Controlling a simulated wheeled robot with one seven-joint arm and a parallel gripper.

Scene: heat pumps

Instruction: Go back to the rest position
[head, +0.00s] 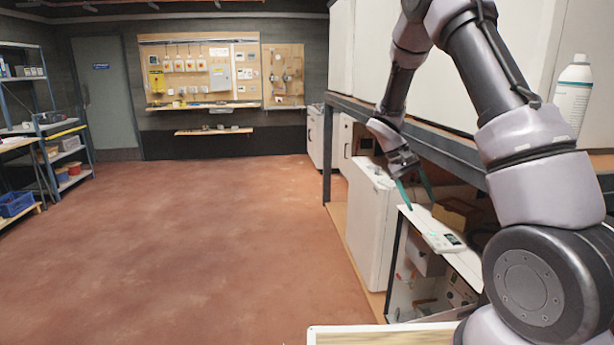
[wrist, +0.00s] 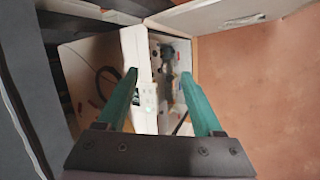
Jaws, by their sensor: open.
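My gripper (head: 418,188) is open, with two green fingers set wide apart. In the head view it hangs at the right, at the end of my bent arm, just above the white heat pump unit with a small control panel (head: 443,241). In the wrist view my gripper (wrist: 158,85) has nothing between its fingers, and the open unit (wrist: 143,60) lies beyond them. I cannot tell from these views whether a fingertip touches the unit.
A dark-framed shelf (head: 440,138) runs along the right, close to my arm, with a white bottle (head: 572,95) on it. A white panel (head: 370,220) stands beyond the unit. Blue shelving (head: 45,130) stands far left. The red floor (head: 200,240) is clear.

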